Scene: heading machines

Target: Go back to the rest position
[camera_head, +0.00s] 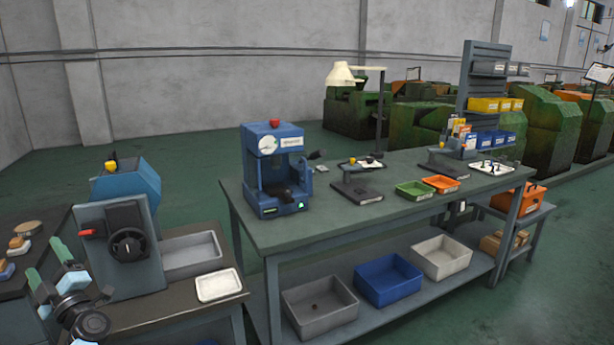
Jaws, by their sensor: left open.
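My left gripper (45,261) is at the lower left, with its wrist coming up from the bottom edge. Its two green-tipped fingers stand apart, and I see nothing between them. It is in front of a dark side table (20,292) at the left edge and left of the grey-blue machine (122,245) with a black handwheel. In the picture it overlaps the area between them; I cannot tell whether it touches anything. My right gripper is not in view.
A small bench holds the machine, a grey bin (192,256) and a white tray (219,285). A long workbench (330,215) carries a blue press (275,170), green (414,190) and orange trays (441,184). Several bins sit on its lower shelf. Open floor (210,165) lies behind.

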